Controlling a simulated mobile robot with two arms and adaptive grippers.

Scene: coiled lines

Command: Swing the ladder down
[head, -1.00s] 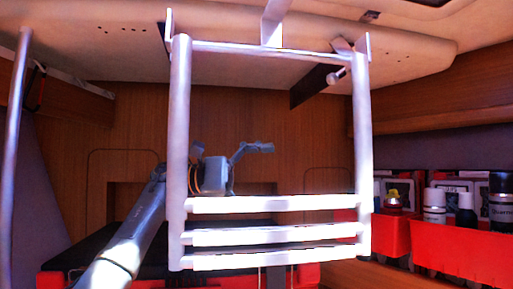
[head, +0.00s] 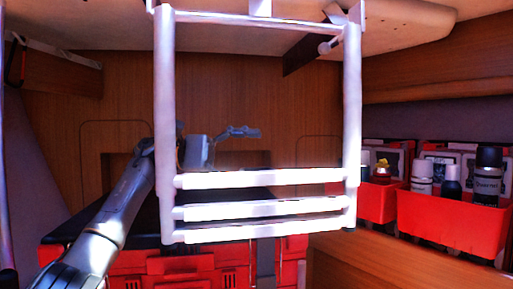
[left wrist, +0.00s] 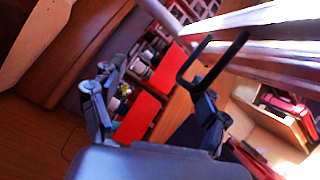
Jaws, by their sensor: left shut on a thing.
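The white ladder (head: 353,100) hangs upright from the ceiling edge in the head view, with its rungs (head: 262,207) bunched near the bottom between two side rails. My left arm passes behind its left rail. My left gripper (head: 212,130) shows through the frame, above the rungs. In the left wrist view the fingers of my left gripper (left wrist: 150,103) look spread, with a black U-shaped bar (left wrist: 184,80) by the right finger and white ladder parts (left wrist: 270,55) at upper right. My right gripper is not in view.
Red bins (head: 450,217) with bottles stand on a shelf at right. Red crates (head: 180,265) with dark tops lie below the ladder. A wooden wall (head: 80,95) closes the back. The ceiling panel (head: 405,25) is close above.

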